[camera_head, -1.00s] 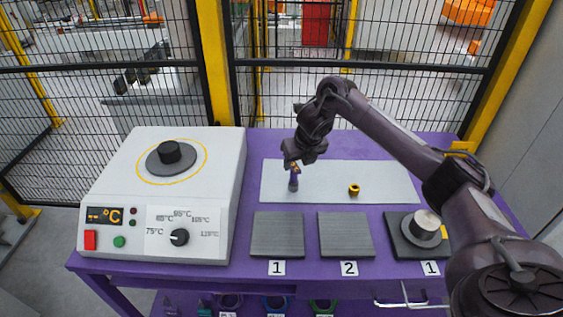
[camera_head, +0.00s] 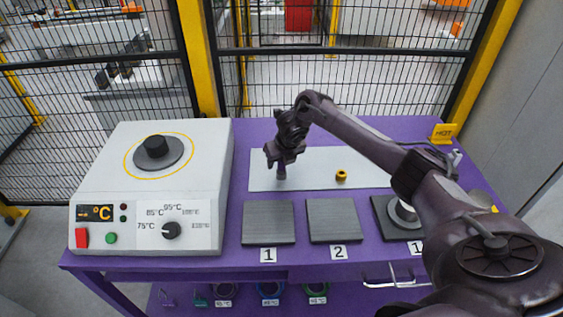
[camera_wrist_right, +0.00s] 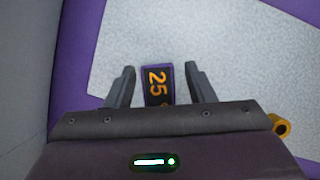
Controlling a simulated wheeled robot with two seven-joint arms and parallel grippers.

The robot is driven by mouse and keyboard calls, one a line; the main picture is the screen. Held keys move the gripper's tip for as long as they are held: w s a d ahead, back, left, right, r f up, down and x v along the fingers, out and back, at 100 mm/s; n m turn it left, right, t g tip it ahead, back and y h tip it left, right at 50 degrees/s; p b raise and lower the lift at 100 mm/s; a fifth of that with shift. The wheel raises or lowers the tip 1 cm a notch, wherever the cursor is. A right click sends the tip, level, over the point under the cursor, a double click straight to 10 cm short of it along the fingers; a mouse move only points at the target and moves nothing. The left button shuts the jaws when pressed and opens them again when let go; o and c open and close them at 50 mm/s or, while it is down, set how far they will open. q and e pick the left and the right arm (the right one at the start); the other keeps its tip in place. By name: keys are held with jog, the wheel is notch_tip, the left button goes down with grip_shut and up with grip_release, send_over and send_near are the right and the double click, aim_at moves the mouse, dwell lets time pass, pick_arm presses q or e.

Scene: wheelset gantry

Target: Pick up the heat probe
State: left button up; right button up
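The heat probe, by its look a small upright dark and purple piece, stands on the light grey mat in the head view (camera_head: 281,173). In the right wrist view its top (camera_wrist_right: 158,84) is black with a purple edge and an orange "25". My right gripper (camera_head: 283,161) is over it from above, hiding its upper part. In the wrist view the two fingers of this gripper (camera_wrist_right: 160,82) stand apart on either side of the probe, with a gap on each side. My left gripper is not in view.
A yellow and black ring-like piece (camera_head: 341,176) lies right of the probe on the mat (camera_head: 317,158). Two grey plates (camera_head: 268,222) (camera_head: 332,220) sit in front. A white heater (camera_head: 150,185) with a dial stands left. A yellow HOT sign (camera_head: 443,133) is at the back right.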

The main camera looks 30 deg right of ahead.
jog(key=c, duration=0.9)
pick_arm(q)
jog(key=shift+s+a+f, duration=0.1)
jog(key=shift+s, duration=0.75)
pick_arm(e)
grip_shut()
jog(key=shift+r, duration=0.15)
